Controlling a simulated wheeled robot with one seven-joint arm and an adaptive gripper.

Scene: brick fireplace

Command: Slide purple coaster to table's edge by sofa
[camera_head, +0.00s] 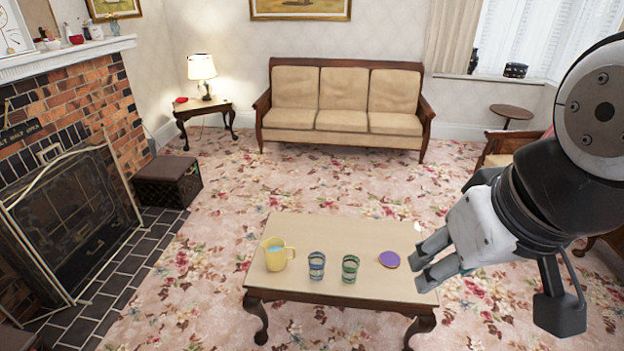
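The purple coaster (389,259) lies flat on the coffee table (336,229), near its right end. My gripper (416,268) is just to the right of the coaster, at the table's right end, with its fingers pointing left. A gap shows between its two fingers, and nothing is seen between them. I cannot tell whether it touches the coaster or the table. The sofa (344,121), with tan cushions and a dark wood frame, stands against the back wall, beyond the table's far edge.
On the table stand a yellow pitcher (276,254), a blue-banded glass (317,265) and a green-banded glass (350,268), left of the coaster. The tabletop behind them is clear. Floral carpet lies open between table and sofa. A fireplace (70,215) is at left.

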